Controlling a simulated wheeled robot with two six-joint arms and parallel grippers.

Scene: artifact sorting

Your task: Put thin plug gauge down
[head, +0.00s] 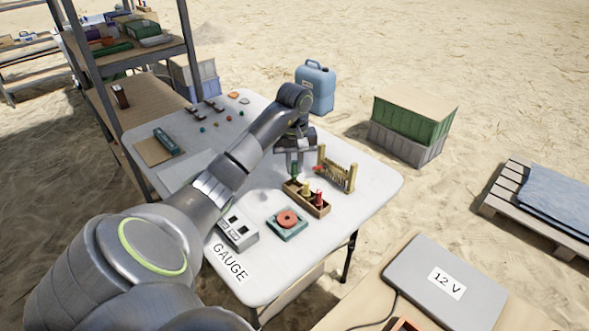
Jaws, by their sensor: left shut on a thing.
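My left gripper (294,155) is over the right half of the white table (370,200), pointing down. It is shut on a thin green plug gauge (294,170), held upright at the left end of a wooden gauge block (319,212). A yellow gauge (306,188) and a red gauge (318,199) stand in the block. I cannot tell whether the green gauge's lower end is in the block or just above it. My right gripper is not in view.
A wooden peg rack (350,178) stands close right of the gripper. A teal plate with an orange ring (287,219) and a grey box (238,230) lie in front. A blue jerrycan (315,88) stands behind the table. The table's right end is clear.

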